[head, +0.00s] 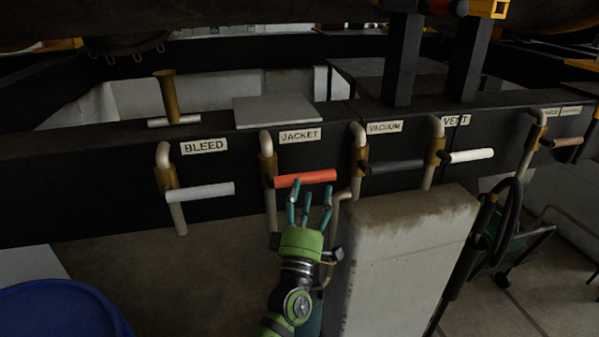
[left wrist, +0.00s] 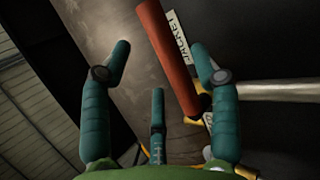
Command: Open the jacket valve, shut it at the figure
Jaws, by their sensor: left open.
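The jacket valve has a red-orange lever handle (head: 305,178) that lies nearly level, pointing right from its brass body (head: 267,168). The JACKET label (head: 300,135) is above it on the dark beam. My left gripper (head: 309,200) is open just below the handle, with its teal fingers pointing up at it. In the left wrist view the red handle (left wrist: 170,60) runs between the spread fingers, nearer the right one, and the JACKET label (left wrist: 179,37) is behind it. I cannot tell whether any finger touches the handle. My right gripper is not in view. No figure or gauge reading is visible.
The BLEED valve's white lever (head: 200,191) is to the left, and the VACUUM valve's black lever (head: 393,166) and VENT valve's white lever (head: 470,156) are to the right. A pale block (head: 405,265) stands right of my arm. A blue drum (head: 60,310) is at lower left.

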